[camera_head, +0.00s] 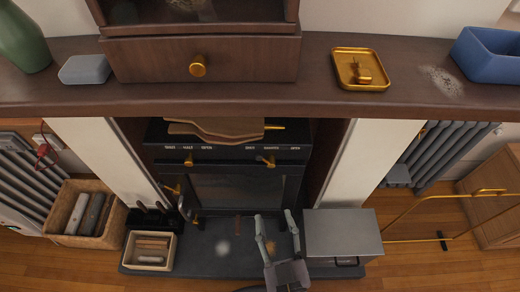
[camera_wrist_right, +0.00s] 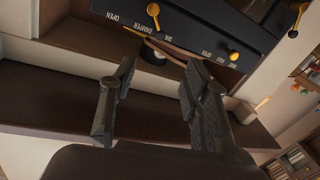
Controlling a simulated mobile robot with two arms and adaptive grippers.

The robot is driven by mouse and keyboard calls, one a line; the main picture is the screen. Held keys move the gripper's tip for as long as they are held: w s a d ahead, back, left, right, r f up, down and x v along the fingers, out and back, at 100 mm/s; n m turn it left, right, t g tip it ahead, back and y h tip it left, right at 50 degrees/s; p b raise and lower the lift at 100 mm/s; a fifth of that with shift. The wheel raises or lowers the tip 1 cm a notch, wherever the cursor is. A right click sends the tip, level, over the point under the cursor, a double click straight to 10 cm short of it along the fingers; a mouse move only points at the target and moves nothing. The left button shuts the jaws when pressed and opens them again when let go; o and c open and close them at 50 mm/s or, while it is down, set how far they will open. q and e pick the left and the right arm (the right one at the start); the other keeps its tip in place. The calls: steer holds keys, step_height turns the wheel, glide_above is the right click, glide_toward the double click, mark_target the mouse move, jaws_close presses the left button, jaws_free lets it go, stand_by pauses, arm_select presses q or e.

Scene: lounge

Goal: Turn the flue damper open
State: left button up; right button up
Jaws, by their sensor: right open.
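The dark stove (camera_head: 235,190) stands in the fireplace opening. Its front panel carries a left brass lever knob (camera_head: 188,160) and a right brass lever knob (camera_head: 269,161), with small white labels above them. In the right wrist view, two yellow levers show: one by the DAMPER lettering (camera_wrist_right: 153,10) and another (camera_wrist_right: 233,55). I cannot match them surely to the head view. My right gripper (camera_head: 274,222) is open and empty, low in front of the stove and apart from the knobs. Its fingers also show in the wrist view (camera_wrist_right: 160,75). My left gripper is out of view.
The wooden mantel (camera_head: 320,95) overhangs the stove. Wooden boards (camera_head: 215,128) lie on the stove top. A grey metal box (camera_head: 342,232) stands right of my gripper. A tray of wood pieces (camera_head: 150,250) stands at left. A brass rail (camera_head: 420,205) is at right.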

mark_target(262, 160)
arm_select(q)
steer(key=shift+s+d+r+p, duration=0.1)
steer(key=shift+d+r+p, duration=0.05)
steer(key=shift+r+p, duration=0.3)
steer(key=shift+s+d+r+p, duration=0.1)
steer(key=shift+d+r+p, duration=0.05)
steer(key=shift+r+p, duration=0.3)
arm_select(e)
steer(key=w+a, duration=0.1)
steer(key=w, duration=0.4)
steer(key=w+a, duration=0.1)
steer(key=w, duration=0.5)
steer(key=w+a, duration=0.1)
steer(key=w, duration=0.4)
steer(key=shift+w+r, duration=0.1)
steer(key=shift+w, duration=0.3)
steer(key=shift+c, duration=0.5)
